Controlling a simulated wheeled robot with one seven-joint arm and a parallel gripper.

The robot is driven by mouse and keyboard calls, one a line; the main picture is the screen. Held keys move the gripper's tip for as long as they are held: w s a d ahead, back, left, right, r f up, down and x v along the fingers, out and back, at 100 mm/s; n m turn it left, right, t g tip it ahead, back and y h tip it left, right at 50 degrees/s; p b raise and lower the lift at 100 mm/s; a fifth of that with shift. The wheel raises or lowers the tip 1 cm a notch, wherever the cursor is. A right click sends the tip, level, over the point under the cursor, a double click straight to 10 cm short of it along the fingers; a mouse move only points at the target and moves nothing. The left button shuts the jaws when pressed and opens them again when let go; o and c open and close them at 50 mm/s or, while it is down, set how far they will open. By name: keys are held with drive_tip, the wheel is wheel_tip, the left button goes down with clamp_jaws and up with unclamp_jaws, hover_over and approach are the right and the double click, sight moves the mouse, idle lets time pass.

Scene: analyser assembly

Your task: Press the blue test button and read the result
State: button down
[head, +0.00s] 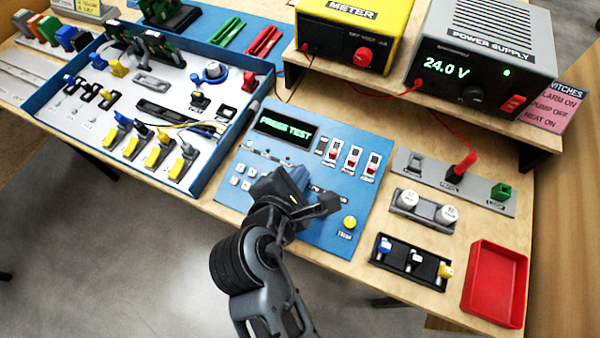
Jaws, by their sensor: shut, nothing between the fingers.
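The blue analyser panel (335,237) lies on the bench in the middle of the head view. Its dark display (285,129) shows green text that reads "PRESS TEST". My gripper (292,190) is over the middle of the panel, pointing down at it, with its fingers shut and empty. Whether the fingertips touch the panel cannot be told.
White keys (243,176) are left of my gripper, a yellow trim knob (349,222) right of it. Red-and-white switches (352,156) are above. A blue-walled tray (200,188) of parts stands left. A power supply (480,60) reading 24.0 V and a red bin (496,283) are right.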

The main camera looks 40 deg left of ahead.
drive_tip(key=shift+f, duration=0.25)
idle(0.4)
drive_tip(key=shift+r, duration=0.15)
drive_tip(key=shift+s+r+p, duration=0.15)
drive_tip(key=shift+r+p, duration=0.5)
drive_tip(key=shift+p, duration=0.45)
drive_tip(key=r+p, duration=0.1)
drive_tip(key=p, duration=0.1)
drive_tip(key=r+p, duration=0.1)
drive_tip(key=r, duration=0.1)
drive_tip(key=s+r+p, duration=0.1)
drive_tip(key=r+p, duration=0.1)
drive_tip(key=shift+d+p, duration=0.15)
drive_tip(key=shift+p, duration=0.2)
drive_tip(key=shift+f, duration=0.1)
